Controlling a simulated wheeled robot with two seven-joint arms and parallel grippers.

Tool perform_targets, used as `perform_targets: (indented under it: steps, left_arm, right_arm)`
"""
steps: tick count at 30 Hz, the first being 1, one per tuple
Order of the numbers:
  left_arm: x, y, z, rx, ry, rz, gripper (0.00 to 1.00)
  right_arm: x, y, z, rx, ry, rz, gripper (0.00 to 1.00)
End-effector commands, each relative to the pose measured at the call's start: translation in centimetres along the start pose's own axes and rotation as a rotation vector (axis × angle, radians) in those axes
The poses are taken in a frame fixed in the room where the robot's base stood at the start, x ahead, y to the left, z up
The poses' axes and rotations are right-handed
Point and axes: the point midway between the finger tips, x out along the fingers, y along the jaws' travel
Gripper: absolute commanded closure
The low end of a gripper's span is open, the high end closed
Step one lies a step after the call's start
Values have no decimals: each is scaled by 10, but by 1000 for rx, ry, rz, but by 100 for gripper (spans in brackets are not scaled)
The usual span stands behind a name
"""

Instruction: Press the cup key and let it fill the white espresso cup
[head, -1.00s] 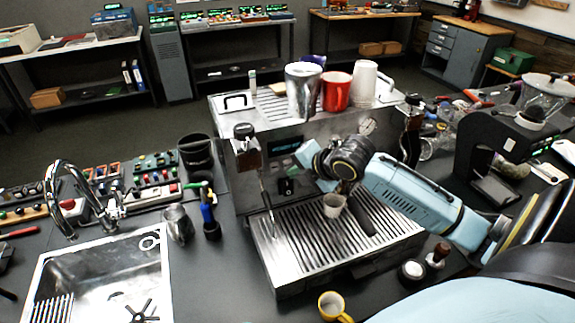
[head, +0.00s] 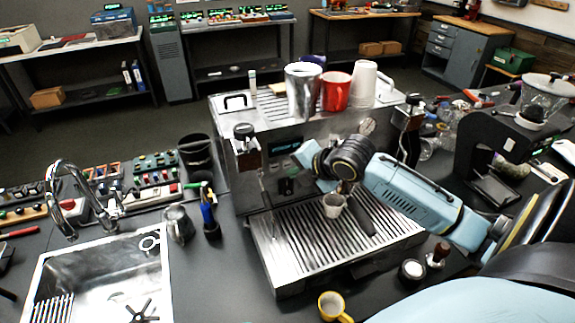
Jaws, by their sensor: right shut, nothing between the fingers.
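The espresso machine (head: 385,98) stands in the middle of the counter, with a small lit display (head: 313,146) on its front. The white espresso cup (head: 333,206) stands upright on the slatted drip tray (head: 300,248). A dark portafilter handle (head: 360,216) shows beside the cup. My right gripper (head: 306,168) is shut and empty at the machine's front panel, just below the display. I cannot tell whether its tips touch a key, and my wrist hides part of the panel. Whether liquid is in the cup is too small to tell. My left gripper is not in view.
A metal pitcher, a red cup (head: 336,92) and stacked white cups (head: 362,84) stand on the machine. A sink (head: 105,275) is at left. A yellow mug (head: 333,307) stands at the front edge. A grinder (head: 490,150) stands at right.

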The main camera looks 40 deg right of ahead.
Motion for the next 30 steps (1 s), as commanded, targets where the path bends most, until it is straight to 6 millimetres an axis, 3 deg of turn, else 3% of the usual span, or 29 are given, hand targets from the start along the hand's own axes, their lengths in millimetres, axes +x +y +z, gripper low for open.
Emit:
perform_targets:
  steps: [30]
  left_arm:
    - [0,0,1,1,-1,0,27]
  right_arm:
    - [6,5,5,0,0,0,100]
